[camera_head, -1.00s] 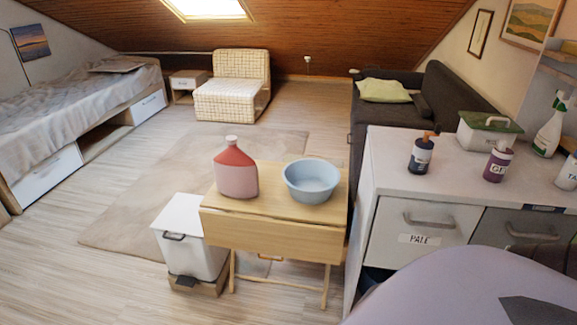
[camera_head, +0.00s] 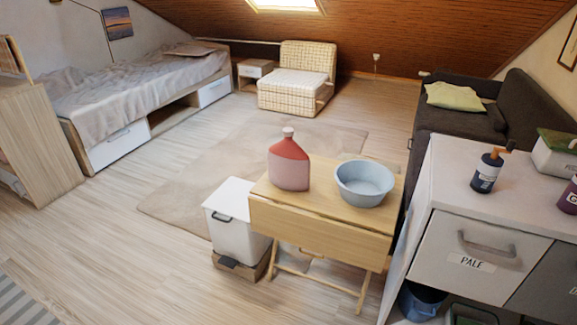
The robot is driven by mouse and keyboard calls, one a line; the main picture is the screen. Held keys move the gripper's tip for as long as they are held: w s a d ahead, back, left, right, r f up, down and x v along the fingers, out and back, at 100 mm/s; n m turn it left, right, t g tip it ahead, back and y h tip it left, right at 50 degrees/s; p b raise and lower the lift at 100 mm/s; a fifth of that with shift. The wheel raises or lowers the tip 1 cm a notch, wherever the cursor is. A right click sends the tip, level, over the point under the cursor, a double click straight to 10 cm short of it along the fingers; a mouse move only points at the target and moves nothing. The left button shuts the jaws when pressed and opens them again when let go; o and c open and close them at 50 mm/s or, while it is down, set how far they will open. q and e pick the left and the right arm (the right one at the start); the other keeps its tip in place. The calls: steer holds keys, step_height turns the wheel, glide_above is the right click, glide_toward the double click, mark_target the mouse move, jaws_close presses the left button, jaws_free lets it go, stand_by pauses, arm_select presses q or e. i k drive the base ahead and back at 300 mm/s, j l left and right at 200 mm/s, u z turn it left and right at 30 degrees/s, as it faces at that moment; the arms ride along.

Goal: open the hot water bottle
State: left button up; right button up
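The hot water bottle (camera_head: 289,164) looks red on top and pink below, with a pale cap (camera_head: 288,132) seated on its neck. It stands upright on the left part of a small wooden folding table (camera_head: 320,222). A light blue basin (camera_head: 364,183) stands on the same table, just right of the bottle and apart from it. Neither of my grippers shows in the head view.
A white lidded bin (camera_head: 236,228) stands left of the table. A white cabinet (camera_head: 480,250) with a drawer marked PALE is close on the right, with a dark pump bottle (camera_head: 487,172) on top. Open floor (camera_head: 130,255) lies to the left.

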mark_target(290, 166)
steer(key=i+j+z, duration=0.15)
steer(key=i+j, duration=0.2)
steer(key=i+j+z, duration=0.15)
steer(key=i+j, duration=0.2)
steer(key=i+j+z, duration=0.2)
steer(key=j, duration=0.35)
steer(key=i, duration=0.1)
